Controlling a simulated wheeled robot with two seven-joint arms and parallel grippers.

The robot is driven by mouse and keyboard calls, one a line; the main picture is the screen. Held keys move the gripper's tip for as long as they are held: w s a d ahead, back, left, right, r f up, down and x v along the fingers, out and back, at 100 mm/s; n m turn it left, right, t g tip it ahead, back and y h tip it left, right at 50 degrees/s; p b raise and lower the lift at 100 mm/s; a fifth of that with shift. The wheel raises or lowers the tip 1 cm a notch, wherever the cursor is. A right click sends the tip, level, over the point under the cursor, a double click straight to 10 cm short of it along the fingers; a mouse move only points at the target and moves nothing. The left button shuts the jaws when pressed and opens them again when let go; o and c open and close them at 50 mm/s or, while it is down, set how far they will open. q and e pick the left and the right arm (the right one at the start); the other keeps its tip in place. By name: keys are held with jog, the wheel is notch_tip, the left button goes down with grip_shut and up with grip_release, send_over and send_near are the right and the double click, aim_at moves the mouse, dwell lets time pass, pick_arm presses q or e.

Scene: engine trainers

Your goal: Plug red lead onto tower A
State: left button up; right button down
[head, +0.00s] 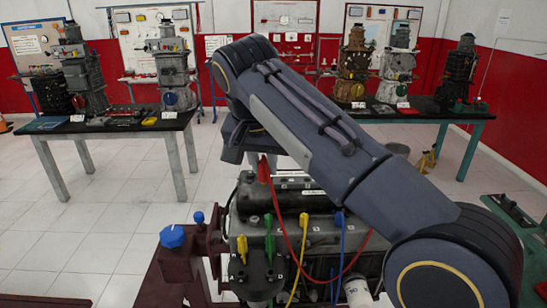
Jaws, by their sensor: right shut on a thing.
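The red lead has a red boot (263,170) held upright above the front of the engine (300,197). Its red cable (318,280) hangs in a loop across the engine's front and rises to the right. My right gripper (262,157) is shut on the boot; its fingers are small and partly hidden by my own arm. Below it, a yellow boot (242,246) and a green boot (268,240) stand on a dark cap (268,272). My left gripper is not in view.
A blue lead (340,225) runs down the engine's front. A blue-knobbed stand part (173,240) is at the engine's left. Tables with engine trainers (85,78) stand behind, left and right. My right arm hides much of the middle. The tiled floor (100,215) at left is clear.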

jog(key=s+a, duration=0.5)
jog(key=shift+s+a, duration=0.2)
jog(key=shift+s, duration=0.2)
notch_tip(320, 180, down, 13)
jog(key=b, duration=0.9)
jog(key=shift+b, duration=0.35)
dwell(0.8)
dwell(0.4)
jog(key=shift+f, duration=0.25)
jog(key=shift+f+b, duration=1.85)
jog(key=shift+f, duration=0.7)
